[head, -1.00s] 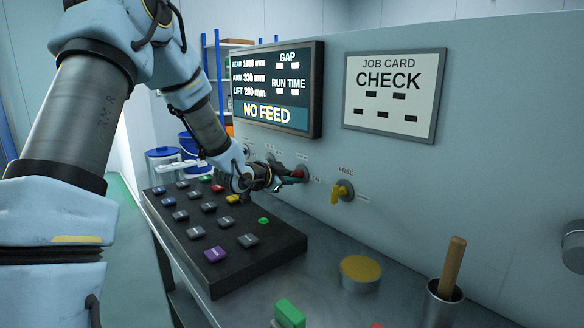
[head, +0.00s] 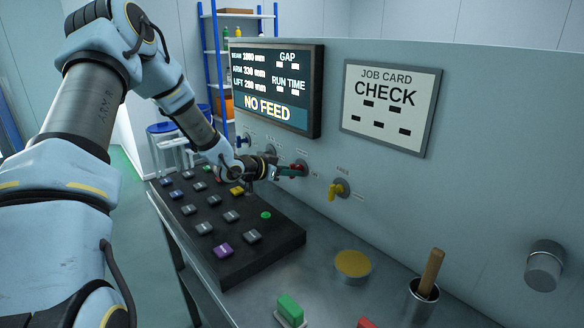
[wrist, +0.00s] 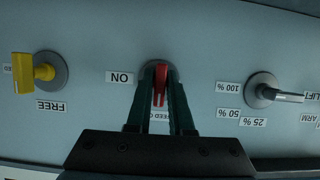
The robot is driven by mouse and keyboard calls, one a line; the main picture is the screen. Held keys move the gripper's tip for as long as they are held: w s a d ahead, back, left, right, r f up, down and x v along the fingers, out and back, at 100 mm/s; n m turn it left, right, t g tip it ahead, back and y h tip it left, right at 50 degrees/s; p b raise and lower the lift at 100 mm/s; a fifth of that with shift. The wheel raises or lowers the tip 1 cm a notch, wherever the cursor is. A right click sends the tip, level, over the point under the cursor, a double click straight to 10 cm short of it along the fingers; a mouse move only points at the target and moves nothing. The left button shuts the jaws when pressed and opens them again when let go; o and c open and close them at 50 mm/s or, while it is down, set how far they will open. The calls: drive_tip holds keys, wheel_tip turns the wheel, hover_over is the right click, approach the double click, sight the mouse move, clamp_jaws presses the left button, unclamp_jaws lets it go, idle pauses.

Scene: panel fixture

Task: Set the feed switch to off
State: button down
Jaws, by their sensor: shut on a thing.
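The feed switch has a red handle (head: 298,168) on a round grey base on the panel. In the wrist view its red handle (wrist: 160,84) lies between my two dark fingers, which are shut on it. My gripper (head: 286,172) reaches the panel from the left in the head view. In the wrist view the labels appear upside down. An "ON" label (wrist: 120,78) is beside the switch, and a label reading "FEED O" is partly hidden by the fingers. The display (head: 277,88) reads "NO FEED".
A yellow knob (head: 337,190) labelled FREE sits on one side of the switch; a grey lever (wrist: 272,93) with percent marks sits on the other. A black button box (head: 228,228) lies below my arm. A cup (head: 421,300) with a wooden handle stands front right.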

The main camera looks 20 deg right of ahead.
idle(0.4)
drive_tip(key=c, duration=0.9)
unclamp_jaws()
drive_tip(key=b+v, duration=0.2)
drive_tip(key=v, duration=0.8)
drive_tip(key=shift+s+a, duration=0.1)
drive_tip(key=shift+a, duration=0.3)
